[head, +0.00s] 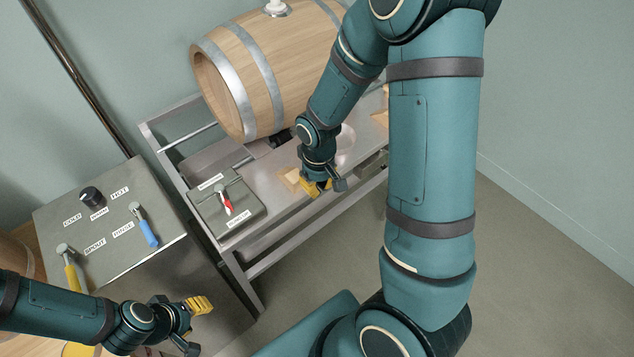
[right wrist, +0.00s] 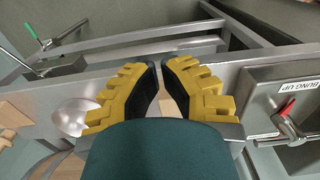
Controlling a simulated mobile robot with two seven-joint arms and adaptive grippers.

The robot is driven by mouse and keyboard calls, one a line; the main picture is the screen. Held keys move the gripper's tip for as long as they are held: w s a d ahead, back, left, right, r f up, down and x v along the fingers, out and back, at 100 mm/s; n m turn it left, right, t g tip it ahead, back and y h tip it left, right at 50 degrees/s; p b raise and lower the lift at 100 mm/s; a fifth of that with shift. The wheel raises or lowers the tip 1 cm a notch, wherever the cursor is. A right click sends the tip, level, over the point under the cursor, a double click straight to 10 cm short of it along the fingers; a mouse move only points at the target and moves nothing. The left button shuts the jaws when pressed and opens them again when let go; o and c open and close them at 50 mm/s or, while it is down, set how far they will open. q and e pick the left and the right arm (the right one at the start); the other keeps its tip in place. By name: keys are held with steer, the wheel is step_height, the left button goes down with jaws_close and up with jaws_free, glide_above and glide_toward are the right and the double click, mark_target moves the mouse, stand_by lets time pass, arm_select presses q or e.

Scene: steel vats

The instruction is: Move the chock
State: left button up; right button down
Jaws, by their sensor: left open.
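A pale wooden chock (head: 289,180) lies on the steel bench, just left of my right gripper in the head view. A second pale wooden piece (head: 381,119) sits further right on the bench, partly behind my arm. My right gripper (head: 318,189) points down at the bench's front edge, close beside the nearer chock. In the right wrist view its yellow fingers (right wrist: 161,75) have close tips with a narrow gap and nothing visible between them. Whether it touches the chock is hidden. My left gripper (head: 192,322) is open and empty, low at the left.
A box with a red lever (head: 226,200) stands left of my right gripper. A steel cabinet (head: 110,220) with a knob and blue and yellow levers is at left. Floor at right is clear.

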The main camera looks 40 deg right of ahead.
mark_target(290, 175)
arm_select(q)
steer(key=shift+f+b, duration=0.65)
steer(key=shift+f, duration=0.2)
arm_select(e)
steer(key=w+f, duration=0.3)
steer(key=f, duration=0.2)
steer(key=shift+w+a+f, duration=0.2)
steer(key=shift+w+f, duration=0.15)
steer(key=shift+w, duration=0.05)
arm_select(q)
steer(key=shift+s, duration=0.1)
